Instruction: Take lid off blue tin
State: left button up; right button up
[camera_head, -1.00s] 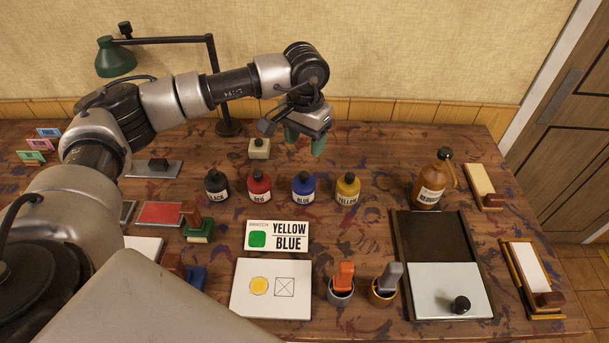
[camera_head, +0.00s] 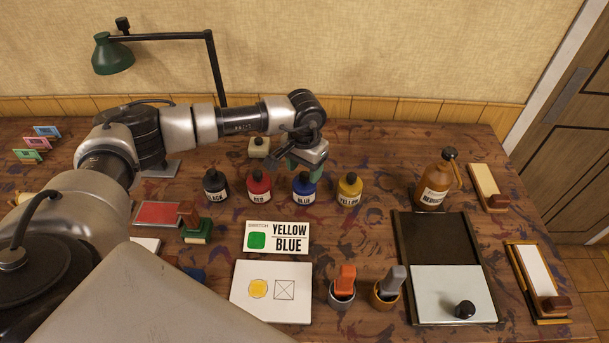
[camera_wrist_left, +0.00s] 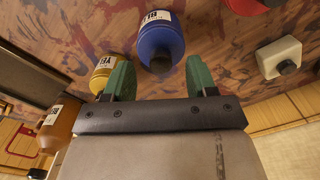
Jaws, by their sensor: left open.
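The blue tin (camera_head: 303,189) is a round blue container with a dark knobbed lid on top, standing upright on the table between the red and yellow tins. In the left wrist view the blue tin (camera_wrist_left: 161,38) lies ahead of the fingers, its dark lid knob (camera_wrist_left: 160,66) level with the gap between them. My left gripper (camera_head: 306,166) hangs above and just behind the blue tin. In the left wrist view its green fingers (camera_wrist_left: 157,76) are spread wide with nothing between them. My right gripper is not in view.
Red (camera_head: 259,187) and yellow (camera_head: 349,190) tins stand close on either side; a black tin (camera_head: 215,188) is further left. A cream block with a dark knob (camera_head: 259,147) sits behind. A brown bottle (camera_head: 435,182) stands right. A swatch card (camera_head: 276,237) lies in front.

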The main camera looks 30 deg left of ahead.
pick_arm(q)
jog(key=shift+f+p, duration=0.3)
jog(key=shift+f, duration=1.05)
jog(key=c, duration=1)
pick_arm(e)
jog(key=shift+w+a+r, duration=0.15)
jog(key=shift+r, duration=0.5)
